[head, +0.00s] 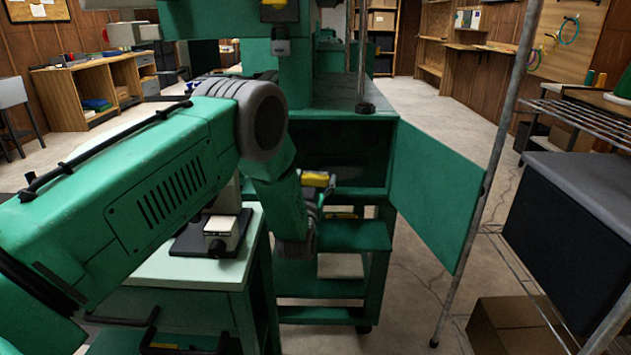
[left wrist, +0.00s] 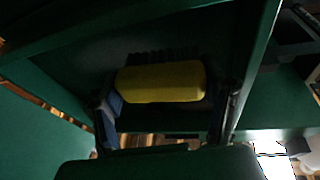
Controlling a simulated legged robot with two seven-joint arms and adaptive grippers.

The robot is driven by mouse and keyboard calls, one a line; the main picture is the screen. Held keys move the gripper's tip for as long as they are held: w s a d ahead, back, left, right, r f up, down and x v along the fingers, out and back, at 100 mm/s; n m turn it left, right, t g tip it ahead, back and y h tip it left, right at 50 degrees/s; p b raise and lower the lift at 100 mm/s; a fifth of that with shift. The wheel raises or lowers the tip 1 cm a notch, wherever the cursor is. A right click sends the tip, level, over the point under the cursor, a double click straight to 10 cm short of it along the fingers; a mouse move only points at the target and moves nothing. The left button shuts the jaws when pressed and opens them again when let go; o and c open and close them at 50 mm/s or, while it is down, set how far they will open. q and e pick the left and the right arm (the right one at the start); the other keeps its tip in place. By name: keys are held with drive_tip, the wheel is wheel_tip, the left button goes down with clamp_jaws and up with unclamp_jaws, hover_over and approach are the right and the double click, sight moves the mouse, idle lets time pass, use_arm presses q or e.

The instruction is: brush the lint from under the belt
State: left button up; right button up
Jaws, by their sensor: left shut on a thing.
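A brush with a yellow block (left wrist: 160,82) and dark bristles (left wrist: 163,57) fills the middle of the left wrist view. My left gripper (left wrist: 165,96) is shut on it, one finger at each end of the block, with the bristles facing away from the wrist. Around it are green panels of the machine's dark underside. In the head view the yellow block (head: 316,179) shows at the opening of the green machine (head: 345,165), beyond my left arm. I cannot make out the belt or any lint. My right gripper is in neither view.
A green door panel (head: 437,190) stands open to the right of the opening. A grey post (head: 497,150) rises beside it. A pale-topped green cabinet (head: 175,262) stands under my left arm. A cardboard box (head: 515,325) lies at the lower right, and the aisle floor (head: 440,125) is clear.

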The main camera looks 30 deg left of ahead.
sight(342, 168)
use_arm(q)
drive_tip(key=shift+w+a+b, duration=0.5)
drive_tip(key=shift+w+b, duration=0.05)
drive_tip(key=shift+w, duration=0.2)
idle(0.4)
